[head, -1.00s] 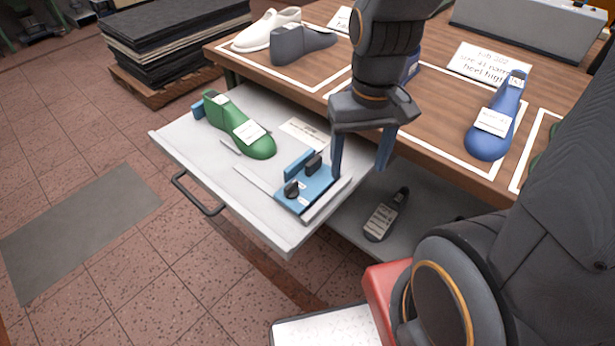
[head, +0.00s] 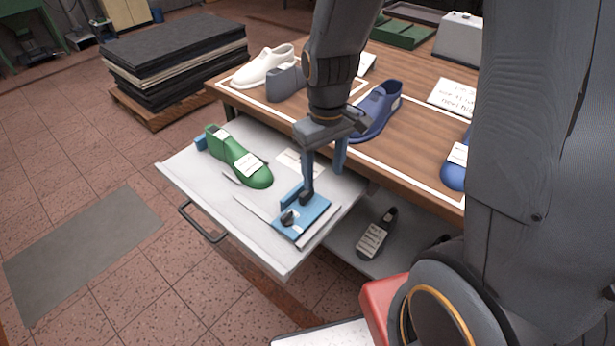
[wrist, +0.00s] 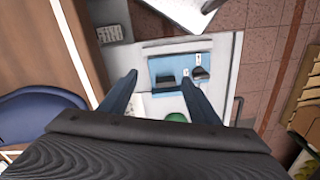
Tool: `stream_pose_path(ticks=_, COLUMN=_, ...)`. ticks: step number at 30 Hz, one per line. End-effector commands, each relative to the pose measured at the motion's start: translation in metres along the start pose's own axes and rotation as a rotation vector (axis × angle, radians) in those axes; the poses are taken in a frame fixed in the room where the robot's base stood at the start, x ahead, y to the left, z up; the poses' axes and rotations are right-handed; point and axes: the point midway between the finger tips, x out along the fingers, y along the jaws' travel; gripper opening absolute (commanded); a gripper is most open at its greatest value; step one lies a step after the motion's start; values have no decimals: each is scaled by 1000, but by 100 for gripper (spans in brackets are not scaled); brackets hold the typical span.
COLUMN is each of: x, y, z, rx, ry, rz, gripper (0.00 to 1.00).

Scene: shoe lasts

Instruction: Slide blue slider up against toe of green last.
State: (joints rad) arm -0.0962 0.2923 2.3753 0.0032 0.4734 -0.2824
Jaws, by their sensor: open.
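The green last (head: 248,168) lies on the pulled-out drawer (head: 185,168), its toe pointing toward the blue slider (head: 312,212). The slider is a flat blue plate with an upright blue fence and two black knobs. A gap of bare drawer separates its fence from the toe. My gripper (head: 323,180) is open and points down over the slider's far side; in the head view, one finger overlaps the rear knob (head: 305,197). In the wrist view, the slider (wrist: 182,68) shows between and beyond the fingers. The last (wrist: 177,118) is mostly hidden by my gripper there.
A small blue block (head: 201,143) stands at the last's heel.

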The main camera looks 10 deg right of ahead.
Motion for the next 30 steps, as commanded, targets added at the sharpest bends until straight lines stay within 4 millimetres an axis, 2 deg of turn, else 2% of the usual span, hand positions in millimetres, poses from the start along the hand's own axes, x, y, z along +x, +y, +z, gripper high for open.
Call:
stream_pose_path(ticks=1, x=-7, y=-5, z=-6, rx=-52, ry=-5, rz=-1, gripper=56)
stream_pose_path(ticks=6, x=-5, y=-15, z=-27, rx=-195, ry=-5, rz=0, gripper=56)
stream_pose_path(ticks=14, x=4, y=-20, z=-39, rx=-273, ry=-3, rz=1, gripper=56)
stream_pose_path(ticks=20, x=22, y=-20, z=-38, rx=-272, ry=-5, rz=0, gripper=56)
stream_pose_path(ticks=30, x=64, y=-20, z=-38, rx=-271, ry=-3, rz=0, gripper=56)
